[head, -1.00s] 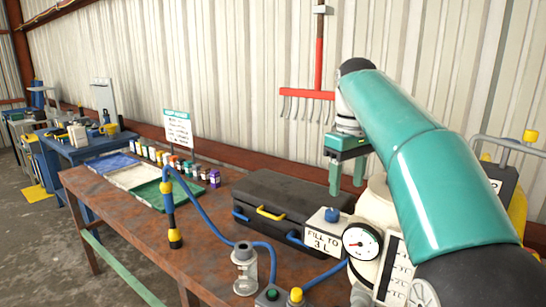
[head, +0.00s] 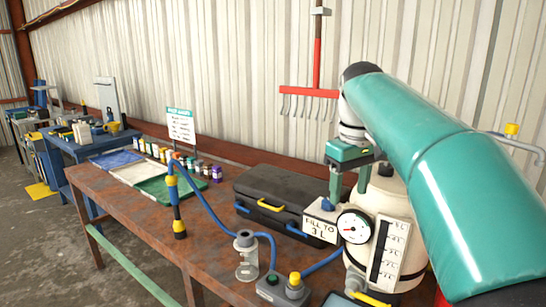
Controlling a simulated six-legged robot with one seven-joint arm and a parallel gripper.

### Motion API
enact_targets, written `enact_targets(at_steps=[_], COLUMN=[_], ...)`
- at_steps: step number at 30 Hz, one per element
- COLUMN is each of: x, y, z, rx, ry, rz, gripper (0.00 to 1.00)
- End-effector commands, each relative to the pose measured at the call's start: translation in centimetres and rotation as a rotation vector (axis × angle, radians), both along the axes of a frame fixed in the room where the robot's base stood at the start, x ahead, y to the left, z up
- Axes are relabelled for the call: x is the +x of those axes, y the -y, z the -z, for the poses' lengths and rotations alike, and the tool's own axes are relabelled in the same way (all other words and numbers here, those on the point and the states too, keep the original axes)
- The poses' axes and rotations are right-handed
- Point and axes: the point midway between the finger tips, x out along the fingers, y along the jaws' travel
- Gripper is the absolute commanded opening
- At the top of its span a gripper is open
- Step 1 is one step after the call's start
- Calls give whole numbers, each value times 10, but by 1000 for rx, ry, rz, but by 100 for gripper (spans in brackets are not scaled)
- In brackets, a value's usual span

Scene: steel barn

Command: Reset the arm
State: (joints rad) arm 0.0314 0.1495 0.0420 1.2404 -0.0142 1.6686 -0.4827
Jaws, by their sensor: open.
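My arm is teal and reaches in from the right edge of the head view. My gripper (head: 350,184) hangs from its far end with the fingers pointing down. The two teal fingers are apart, and I see nothing between them. The gripper is above the right end of the black case (head: 285,195) and just behind the "FILL TO 3 L" sign (head: 320,228). The fingertips are partly hidden near the sign and the white tank (head: 395,215).
A red rake (head: 310,92) hangs on the wall.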

Motion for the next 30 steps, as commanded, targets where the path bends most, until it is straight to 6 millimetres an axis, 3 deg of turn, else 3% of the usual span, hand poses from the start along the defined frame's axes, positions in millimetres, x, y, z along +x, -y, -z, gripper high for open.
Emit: enact_targets(at_steps=[5,11,22,27,30], x=[-36,-93,-197,-225,-231], y=[-1,-2,0,1,0], z=[9,38,134,173,183], rx=[5,25,102,137,146], ry=[62,162,339,390,403], rz=[68,181,392,455,470], gripper=[57,57,57,57,57])
